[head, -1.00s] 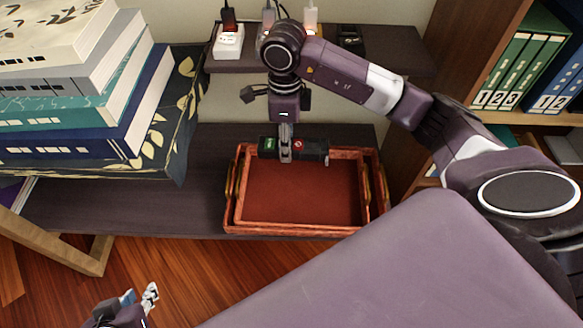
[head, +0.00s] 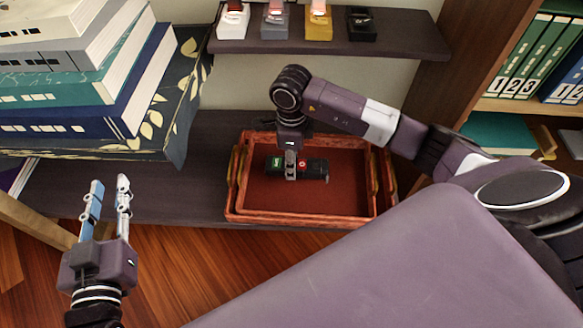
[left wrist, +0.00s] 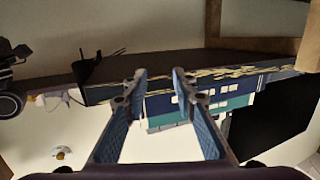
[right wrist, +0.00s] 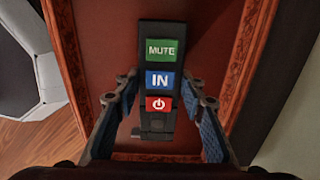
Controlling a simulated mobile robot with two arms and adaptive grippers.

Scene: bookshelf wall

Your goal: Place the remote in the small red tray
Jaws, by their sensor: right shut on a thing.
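The remote (head: 312,168) is black with green and red buttons. In the right wrist view the remote (right wrist: 158,60) shows MUTE, IN and power buttons. My right gripper (head: 291,176) is shut on the remote from above, over the floor of the small red tray (head: 335,200). I cannot tell whether the remote touches the tray floor. The red tray (right wrist: 100,40) fills the background in the right wrist view. My left gripper (head: 108,190) is open and empty, away from the tray at the lower left; its spread fingers show in the left wrist view (left wrist: 159,80).
A tall book stack (head: 70,90) stands at left. An upper shelf (head: 420,38) with several small switch blocks is behind my right arm. Binders (head: 520,70) stand at right.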

